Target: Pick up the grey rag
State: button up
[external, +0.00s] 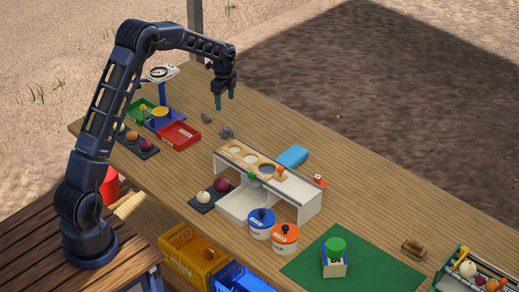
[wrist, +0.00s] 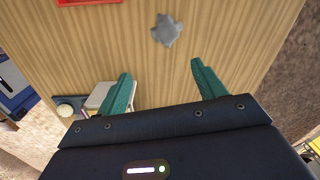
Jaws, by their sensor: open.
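A small crumpled grey piece, which looks like the grey rag (wrist: 166,29), lies on the wooden table near the top of the wrist view, beyond my fingertips.
A red tray (external: 180,135), a green tray (external: 139,111) and a scale (external: 161,74) stand left of the lumps. A white stand with a holed wooden top (external: 262,164) is in front, with a blue block (external: 292,157) behind it. Bare table lies right of the gripper.

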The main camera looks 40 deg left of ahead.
jog(key=m, duration=0.1)
send_near(227, 128)
jog(key=f, duration=0.4)
jog(key=shift+w+f, duration=0.35)
jog(key=shift+f, duration=0.05)
jog(key=shift+s+d+f, duration=0.1)
jog(key=shift+f, duration=1.2)
jog(key=shift+s+f, duration=0.15)
jog(key=shift+f, duration=1.2)
jog(key=c, duration=1.1)
jog(key=shift+o, duration=0.2)
jog(key=shift+r, duration=0.1)
